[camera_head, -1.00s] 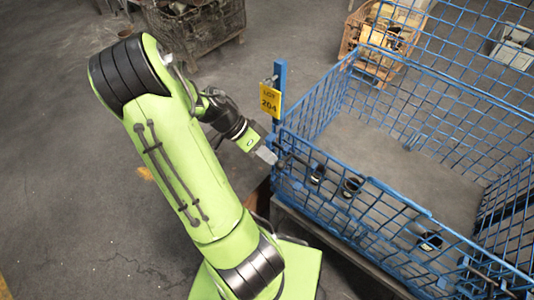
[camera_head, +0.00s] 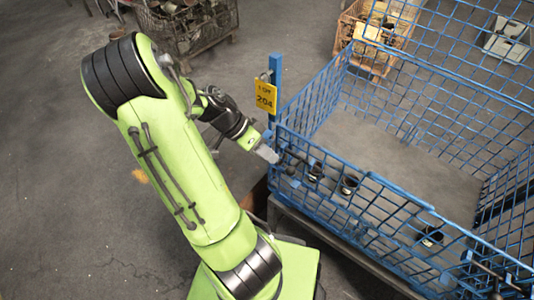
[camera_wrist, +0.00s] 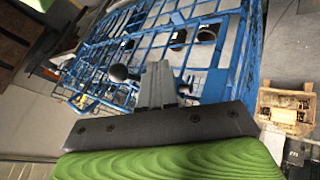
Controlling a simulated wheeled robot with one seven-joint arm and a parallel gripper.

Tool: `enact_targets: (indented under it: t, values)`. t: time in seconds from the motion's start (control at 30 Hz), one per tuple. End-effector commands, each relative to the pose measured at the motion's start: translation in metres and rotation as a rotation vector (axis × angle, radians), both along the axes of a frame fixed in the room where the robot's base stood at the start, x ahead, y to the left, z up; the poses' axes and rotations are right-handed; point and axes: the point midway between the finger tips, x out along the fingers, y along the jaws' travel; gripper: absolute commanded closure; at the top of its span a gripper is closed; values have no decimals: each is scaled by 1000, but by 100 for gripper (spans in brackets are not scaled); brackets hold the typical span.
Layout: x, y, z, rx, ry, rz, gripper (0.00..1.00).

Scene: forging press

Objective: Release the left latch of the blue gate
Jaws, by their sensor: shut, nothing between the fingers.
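The blue gate (camera_head: 395,228) is the mesh front panel of a blue wire cage and stands upright. At its left end is the left latch (camera_head: 291,159), a dark bar with a knob. A round dark knob (camera_wrist: 118,72) shows beside my fingers in the wrist view. My gripper (camera_head: 270,155) is shut and empty, at the gate's left corner, with its fingertips close to the latch. The fingers also show in the wrist view (camera_wrist: 157,85). I cannot tell whether they touch the latch.
A blue post with a yellow sign (camera_head: 265,97) rises just behind my gripper. Dark round parts (camera_head: 349,184) are at the gate's mesh. A second dark latch (camera_head: 492,272) is at the gate's right end. A wooden crate (camera_head: 347,35) and a rusty bin (camera_head: 190,30) stand behind.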

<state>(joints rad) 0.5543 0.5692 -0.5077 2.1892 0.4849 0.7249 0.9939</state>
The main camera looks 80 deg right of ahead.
Motion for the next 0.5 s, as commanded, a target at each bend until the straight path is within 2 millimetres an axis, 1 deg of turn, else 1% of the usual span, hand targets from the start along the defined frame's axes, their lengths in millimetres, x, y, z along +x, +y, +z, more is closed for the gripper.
enact_targets:
  t: [0.3, 0.4, 0.5]
  values:
    - [43, 2, 51, -3, -4, 6, 100]
    - [54, 4, 65, -3, -4, 4, 100]
    - [62, 4, 74, -2, -2, 3, 100]
